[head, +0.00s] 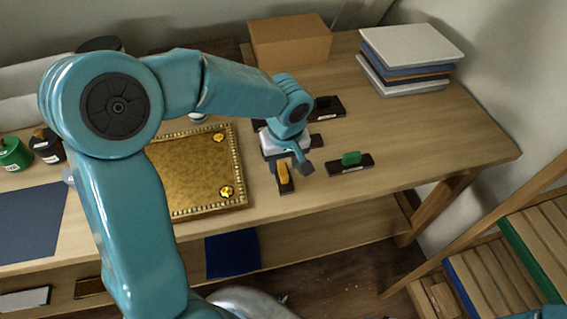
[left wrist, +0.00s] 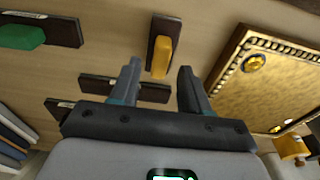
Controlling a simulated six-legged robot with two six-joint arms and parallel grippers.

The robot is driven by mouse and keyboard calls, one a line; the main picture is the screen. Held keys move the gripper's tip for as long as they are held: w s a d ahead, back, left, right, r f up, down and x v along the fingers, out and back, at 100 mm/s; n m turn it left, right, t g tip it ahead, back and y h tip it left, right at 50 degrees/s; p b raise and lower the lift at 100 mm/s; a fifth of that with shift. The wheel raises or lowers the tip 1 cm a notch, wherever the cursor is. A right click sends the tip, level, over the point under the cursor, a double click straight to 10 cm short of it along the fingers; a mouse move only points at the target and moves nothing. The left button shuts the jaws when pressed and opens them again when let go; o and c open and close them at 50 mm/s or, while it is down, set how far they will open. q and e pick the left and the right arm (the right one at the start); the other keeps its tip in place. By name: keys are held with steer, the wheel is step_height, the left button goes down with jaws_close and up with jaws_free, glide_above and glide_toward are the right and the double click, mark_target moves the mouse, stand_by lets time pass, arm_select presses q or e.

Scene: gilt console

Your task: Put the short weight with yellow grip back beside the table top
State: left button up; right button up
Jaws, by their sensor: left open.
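The short weight with yellow grip (head: 284,178) is a dark block with a yellow bar on top. It rests on the wooden table just right of the gilt table top (head: 185,208), with a narrow strip of wood between them. In the left wrist view the weight (left wrist: 161,40) lies just ahead of the fingertips, and the gilt top (left wrist: 285,80) is to its right. My left gripper (head: 289,160) is open above the weight's far end. In the left wrist view its fingers (left wrist: 160,68) stand on either side of the grip's line, empty.
A green-grip weight (head: 350,162) lies to the right; other dark blocks (head: 328,106) lie behind my gripper. A cardboard box (head: 290,40) and stacked books (head: 410,55) stand at the back. Green (head: 14,153) and dark pots stand at left. The table's right end is clear.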

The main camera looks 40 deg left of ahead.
mark_target(285, 174)
arm_select(q)
step_height(285, 174, up, 10)
steer(key=s+d, duration=0.1)
stand_by(0.4)
steer(key=shift+s, duration=0.1)
